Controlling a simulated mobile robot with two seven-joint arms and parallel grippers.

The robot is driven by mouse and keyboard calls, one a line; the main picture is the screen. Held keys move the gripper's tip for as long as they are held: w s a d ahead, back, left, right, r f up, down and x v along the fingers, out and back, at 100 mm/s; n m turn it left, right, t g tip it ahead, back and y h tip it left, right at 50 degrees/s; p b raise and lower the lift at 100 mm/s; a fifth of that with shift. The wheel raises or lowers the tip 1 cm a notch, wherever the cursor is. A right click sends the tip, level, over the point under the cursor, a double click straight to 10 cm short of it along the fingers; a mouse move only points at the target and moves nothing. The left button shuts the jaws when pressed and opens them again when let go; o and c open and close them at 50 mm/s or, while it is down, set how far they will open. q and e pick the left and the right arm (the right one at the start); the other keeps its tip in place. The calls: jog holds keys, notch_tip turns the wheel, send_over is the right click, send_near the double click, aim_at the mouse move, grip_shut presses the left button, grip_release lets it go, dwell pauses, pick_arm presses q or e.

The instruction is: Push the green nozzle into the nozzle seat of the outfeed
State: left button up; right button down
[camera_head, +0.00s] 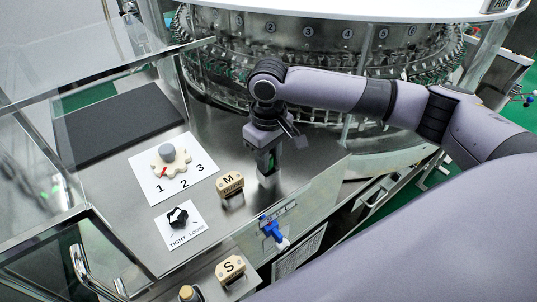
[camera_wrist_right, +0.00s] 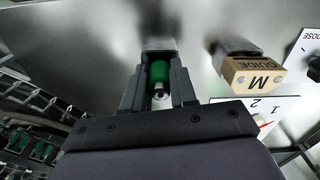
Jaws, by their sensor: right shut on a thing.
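My right gripper (camera_head: 268,162) points down over the steel deck and is shut on the green nozzle (camera_wrist_right: 159,72). The nozzle sits between the two dark fingers in the right wrist view (camera_wrist_right: 158,85), with a round metal end toward the camera. A small grey metal block (camera_head: 268,179), apparently the nozzle seat of the outfeed, stands directly under the fingertips. It shows beyond the nozzle in the wrist view (camera_wrist_right: 158,44). I cannot tell whether nozzle and block touch or how deep the nozzle sits. My left gripper is not in view.
The wooden M guide block (camera_head: 230,184) stands close left of the gripper. A 1-2-3 dial (camera_head: 170,158), a tight/loose knob (camera_head: 178,217), an S block (camera_head: 231,268) and a blue valve (camera_head: 273,229) are nearby. The rotary washer (camera_head: 320,45) fills the back.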

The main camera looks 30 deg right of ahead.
jog(key=c, duration=0.8)
grip_release()
